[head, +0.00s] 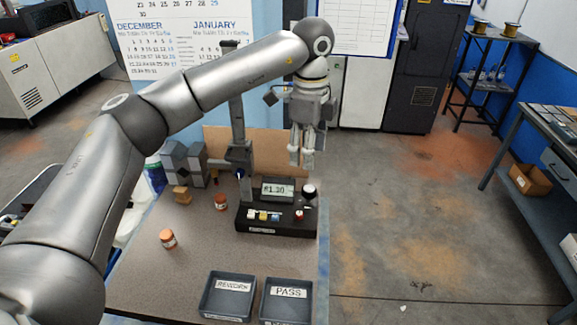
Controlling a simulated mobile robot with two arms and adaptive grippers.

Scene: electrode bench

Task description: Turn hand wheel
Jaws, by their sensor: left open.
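A dark upright stand (238,125) with a carriage rises behind the tester. I cannot tell for sure which round part is the hand wheel. My left gripper (301,160) hangs fingers down, open and empty, right of the stand, and appears above and behind the knob. It seems apart from everything. My right gripper is out of view.
Two trays stand at the bench front, marked REWORK (228,296) and PASS (287,300).

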